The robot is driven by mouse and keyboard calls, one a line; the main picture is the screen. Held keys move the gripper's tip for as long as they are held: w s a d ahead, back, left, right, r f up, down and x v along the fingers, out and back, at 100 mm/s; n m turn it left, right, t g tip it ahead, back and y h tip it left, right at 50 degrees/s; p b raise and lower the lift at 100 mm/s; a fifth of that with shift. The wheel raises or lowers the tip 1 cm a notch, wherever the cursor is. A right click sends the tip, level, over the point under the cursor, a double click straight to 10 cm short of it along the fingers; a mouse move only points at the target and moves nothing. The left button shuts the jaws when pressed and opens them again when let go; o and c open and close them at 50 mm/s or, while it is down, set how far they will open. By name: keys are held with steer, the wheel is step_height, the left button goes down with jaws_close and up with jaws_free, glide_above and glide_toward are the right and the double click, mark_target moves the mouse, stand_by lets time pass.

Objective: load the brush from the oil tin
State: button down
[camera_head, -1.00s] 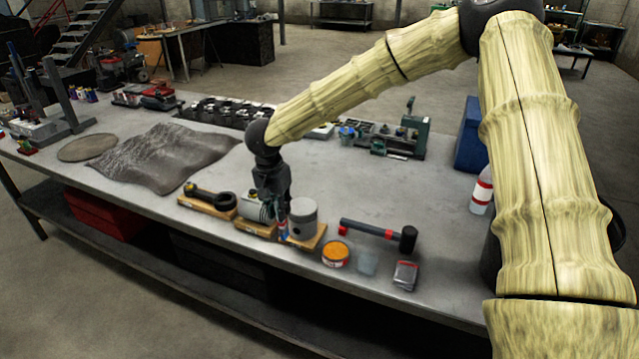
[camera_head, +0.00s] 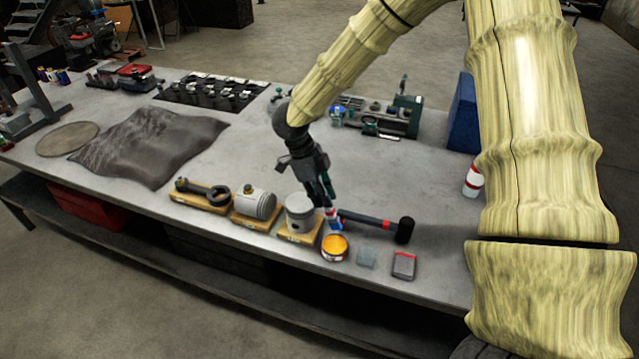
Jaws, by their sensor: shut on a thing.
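The oil tin (camera_head: 334,248) is a small round open tin with orange-yellow contents, near the front edge of the bench. My gripper (camera_head: 326,201) points down and is shut on the brush (camera_head: 334,217), of which a small blue, red and white part shows below the fingers. The brush appears just above or behind the tin's far rim. Its tip is too small to make out, and I cannot tell whether it touches the tin.
A piston (camera_head: 299,212) on a wooden block stands left of the tin, with another piston (camera_head: 255,204) and a connecting rod (camera_head: 203,194) beyond. A black-headed mallet (camera_head: 380,224) lies behind right.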

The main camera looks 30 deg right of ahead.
steer(key=shift+s+d+m, duration=0.15)
steer(key=shift+m, duration=0.15)
steer(key=shift+f+b, duration=0.45)
steer(key=shift+b, duration=0.1)
step_height(320, 180, down, 5)
steer(key=b, duration=0.4)
steer(key=shift+b, duration=0.4)
steer(key=shift+f, duration=0.45)
stand_by(0.6)
steer(key=shift+s+f, duration=0.1)
stand_by(2.1)
